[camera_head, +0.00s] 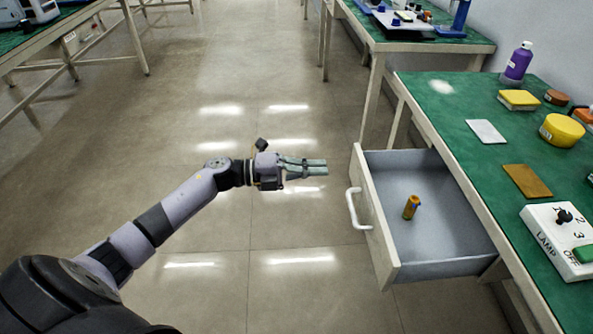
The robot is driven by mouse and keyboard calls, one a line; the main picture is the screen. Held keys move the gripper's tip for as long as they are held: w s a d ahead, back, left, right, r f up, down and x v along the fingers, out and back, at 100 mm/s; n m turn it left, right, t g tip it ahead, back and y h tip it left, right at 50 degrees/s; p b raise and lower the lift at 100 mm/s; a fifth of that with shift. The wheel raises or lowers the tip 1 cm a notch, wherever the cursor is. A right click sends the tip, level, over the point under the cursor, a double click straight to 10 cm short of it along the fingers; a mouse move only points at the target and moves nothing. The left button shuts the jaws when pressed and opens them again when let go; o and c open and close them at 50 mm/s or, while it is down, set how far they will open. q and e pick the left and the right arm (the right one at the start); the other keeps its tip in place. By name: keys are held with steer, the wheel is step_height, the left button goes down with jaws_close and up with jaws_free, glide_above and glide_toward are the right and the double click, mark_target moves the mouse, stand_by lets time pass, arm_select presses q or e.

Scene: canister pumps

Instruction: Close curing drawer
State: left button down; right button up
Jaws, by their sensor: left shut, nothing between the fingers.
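The curing drawer (373,225) sticks out, open, from the left side of the green-topped bench at the right. It has a white front with a curved white handle (351,209). My left gripper (322,169) is shut and empty, above the floor to the left of the drawer. Its fingers point right, toward the drawer front's far end, and appear apart from it. In the picture the fingertips are above and left of the handle. My right gripper is not in view.
The green bench top (460,105) holds a purple bottle (516,64), a yellow round container (562,130), flat pads and a white lamp switch box (556,240). Another bench (400,40) stands behind it. The tiled floor left of the drawer is clear.

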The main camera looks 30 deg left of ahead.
mark_target(354, 167)
arm_select(q)
steer(key=x, duration=0.6)
steer(key=shift+w+d, duration=0.1)
steer(key=shift+w, duration=0.05)
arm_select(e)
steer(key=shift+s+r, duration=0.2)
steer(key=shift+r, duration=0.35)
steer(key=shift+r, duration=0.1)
arm_select(q)
steer(key=shift+d, duration=0.1)
